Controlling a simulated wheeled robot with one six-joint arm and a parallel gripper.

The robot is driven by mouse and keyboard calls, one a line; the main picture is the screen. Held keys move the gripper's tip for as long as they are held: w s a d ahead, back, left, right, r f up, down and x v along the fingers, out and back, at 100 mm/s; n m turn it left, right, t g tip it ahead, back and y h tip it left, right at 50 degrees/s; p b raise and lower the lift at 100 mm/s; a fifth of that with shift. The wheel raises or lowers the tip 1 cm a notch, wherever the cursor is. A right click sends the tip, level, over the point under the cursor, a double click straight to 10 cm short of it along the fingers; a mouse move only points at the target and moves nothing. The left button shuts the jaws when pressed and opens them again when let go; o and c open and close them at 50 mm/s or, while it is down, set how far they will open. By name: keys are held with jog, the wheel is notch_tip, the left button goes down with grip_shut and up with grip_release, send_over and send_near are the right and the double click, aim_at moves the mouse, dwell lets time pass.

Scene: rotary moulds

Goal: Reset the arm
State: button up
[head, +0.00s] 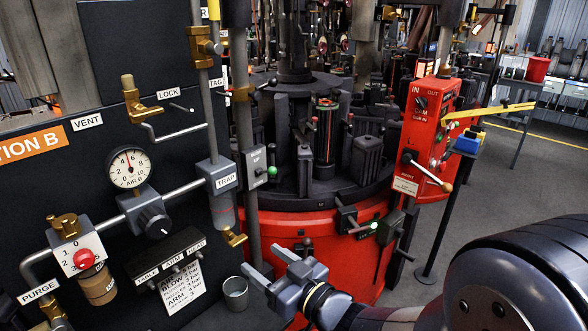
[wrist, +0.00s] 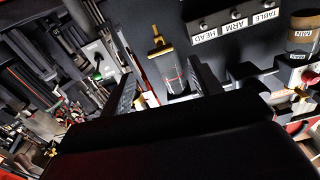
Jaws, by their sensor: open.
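My gripper (head: 261,260) is low in the middle of the head view, in front of the red base of the rotary machine. Its two grey fingers are spread apart and point left towards the dark panel, with nothing between them. In the wrist view my gripper (wrist: 162,75) shows as two dark fingers, one on each side of the trap bowl (wrist: 172,74), which lies beyond them. I cannot tell the exact gap to it. My arm reaches in from the lower right of the head view.
The dark panel at left carries a gauge (head: 129,167), a red-knobbed valve (head: 84,259), the TRAP unit (head: 222,178) and small levers. A bucket (head: 236,292) stands on the floor below. A red control box (head: 424,130) with levers is at right. Open floor lies beyond it.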

aim_at(241, 243)
jog(key=x, duration=0.8)
jog(key=shift+w+a+p, duration=0.15)
jog(key=shift+a+p, duration=0.15)
jog(key=shift+a, duration=0.05)
jog(key=shift+w+a+n, duration=0.15)
jog(key=shift+w+n, duration=0.05)
jog(key=shift+n, duration=0.1)
jog(key=shift+s+n+p, duration=0.1)
jog(key=shift+n+p, duration=0.35)
jog(key=shift+n, duration=0.45)
